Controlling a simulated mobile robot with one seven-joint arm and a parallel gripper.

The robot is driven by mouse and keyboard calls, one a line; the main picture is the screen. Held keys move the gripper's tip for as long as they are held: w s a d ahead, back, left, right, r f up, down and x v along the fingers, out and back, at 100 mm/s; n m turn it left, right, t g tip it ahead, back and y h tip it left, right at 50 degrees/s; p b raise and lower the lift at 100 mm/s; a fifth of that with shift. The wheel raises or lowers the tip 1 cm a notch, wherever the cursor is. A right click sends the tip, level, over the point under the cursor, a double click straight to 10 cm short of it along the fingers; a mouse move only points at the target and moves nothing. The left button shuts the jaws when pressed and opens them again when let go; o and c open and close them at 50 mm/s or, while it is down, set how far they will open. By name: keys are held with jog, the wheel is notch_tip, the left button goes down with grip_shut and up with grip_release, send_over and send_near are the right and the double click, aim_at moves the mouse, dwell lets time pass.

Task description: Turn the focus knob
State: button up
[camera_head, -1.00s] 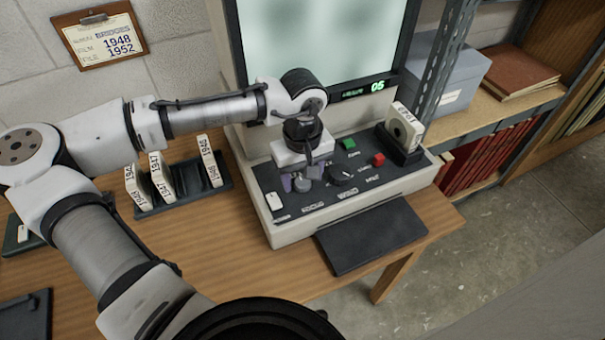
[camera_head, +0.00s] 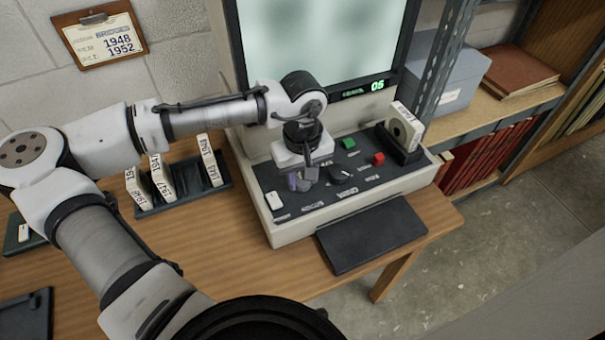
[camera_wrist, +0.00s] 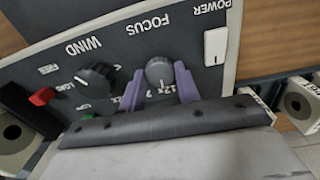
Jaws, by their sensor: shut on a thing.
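The focus knob (camera_wrist: 159,72) is a small grey round knob with a pale pointer line, below the upside-down FOCUS label in the wrist view. My gripper (camera_wrist: 161,88) has its two purple fingers on either side of the knob and is shut on it. In the head view, my gripper (camera_head: 302,182) is low over the left part of the dark control panel (camera_head: 270,180); its fingers and hand largely hide the focus knob there. The lit reader screen (camera_head: 320,40) stands behind, with a green "05" display (camera_head: 377,86) below it.
The black wind knob (camera_wrist: 97,76) is close beside my gripper. A white power switch (camera_wrist: 216,46), green button (camera_head: 348,143) and red button (camera_head: 378,159) are also on the panel. A film box (camera_head: 406,130) stands at its right. Labelled boxes (camera_head: 161,176) sit in a rack left.

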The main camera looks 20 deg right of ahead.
jog(key=m+p, duration=0.2)
jog(key=m, duration=0.8)
jog(key=shift+p, duration=0.3)
jog(key=shift+m, duration=0.3)
jog(key=o, duration=1)
notch_tip(320, 180, up, 14)
jog(key=shift+f+b, duration=0.1)
jog(key=shift+b, duration=0.4)
